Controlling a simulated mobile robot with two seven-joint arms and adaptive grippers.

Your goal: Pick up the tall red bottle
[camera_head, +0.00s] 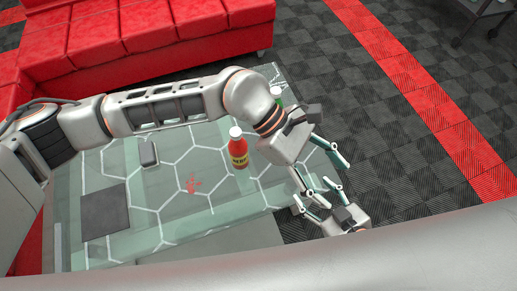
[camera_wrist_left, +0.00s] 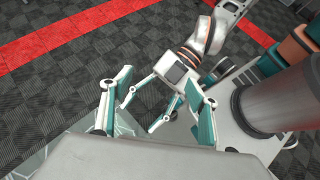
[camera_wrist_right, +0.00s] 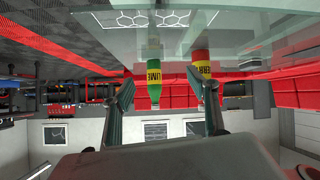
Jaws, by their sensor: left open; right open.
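The tall red bottle (camera_head: 238,150), with a white cap and yellow label, stands upright on the glass table, left of both grippers in the head view. It shows upside down in the right wrist view (camera_wrist_right: 206,72), partly hidden behind a right finger. My left gripper (camera_head: 325,176) is open and empty, beyond the table's right edge in the head view. My right gripper (camera_wrist_right: 163,82) is open and empty, facing the bottles from a distance. In the head view the two grippers' fingers overlap closely; I cannot tell whether they touch.
A green lime bottle (camera_wrist_right: 154,72) stands on the table, mostly hidden behind my left arm in the head view. The glass table (camera_head: 160,215) carries a dark square mat (camera_head: 105,211) and a small grey box (camera_head: 149,154). A red sofa (camera_head: 150,35) stands behind.

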